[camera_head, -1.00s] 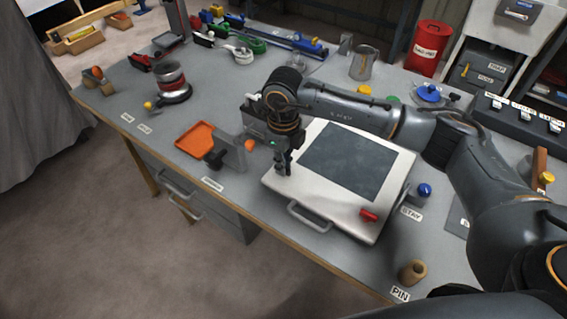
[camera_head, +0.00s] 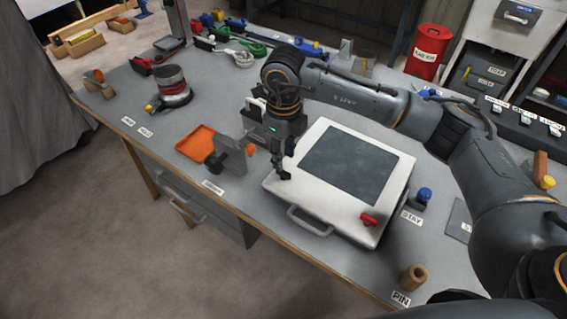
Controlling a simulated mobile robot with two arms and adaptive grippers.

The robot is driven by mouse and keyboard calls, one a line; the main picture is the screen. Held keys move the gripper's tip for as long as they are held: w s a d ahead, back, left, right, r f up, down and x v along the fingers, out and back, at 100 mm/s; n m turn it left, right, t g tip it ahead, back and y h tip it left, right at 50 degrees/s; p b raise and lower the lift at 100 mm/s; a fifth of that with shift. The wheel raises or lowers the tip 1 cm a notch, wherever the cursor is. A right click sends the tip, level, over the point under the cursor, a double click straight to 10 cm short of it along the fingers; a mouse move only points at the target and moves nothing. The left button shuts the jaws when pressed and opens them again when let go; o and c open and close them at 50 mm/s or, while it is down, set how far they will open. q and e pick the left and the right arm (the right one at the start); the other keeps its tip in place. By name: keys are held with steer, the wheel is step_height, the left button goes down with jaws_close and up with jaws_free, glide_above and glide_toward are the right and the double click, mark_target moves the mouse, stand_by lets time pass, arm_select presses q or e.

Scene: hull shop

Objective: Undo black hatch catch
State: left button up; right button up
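The hatch (camera_head: 312,207) is a white square panel with a dark window (camera_head: 348,165) and a grey bar handle (camera_head: 310,222) on its front edge. A red catch (camera_head: 369,220) sits at its front right corner. My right gripper (camera_head: 283,172) points down at the hatch's front left corner. Its dark fingers cover that corner. I cannot make out a separate black catch there; it may be hidden behind the fingers. Whether the fingers are shut on something cannot be told. My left gripper is not in view.
An orange tray (camera_head: 196,142) and a grey upright plate with a black knob (camera_head: 232,155) stand left of the hatch. A blue-topped knob (camera_head: 424,194) is to its right, and a tan cylinder (camera_head: 413,277) stands near the front edge. My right arm spans the bench behind the hatch.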

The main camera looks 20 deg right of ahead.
mark_target(283, 171)
step_height(283, 171, up, 7)
stand_by(0.3)
stand_by(0.4)
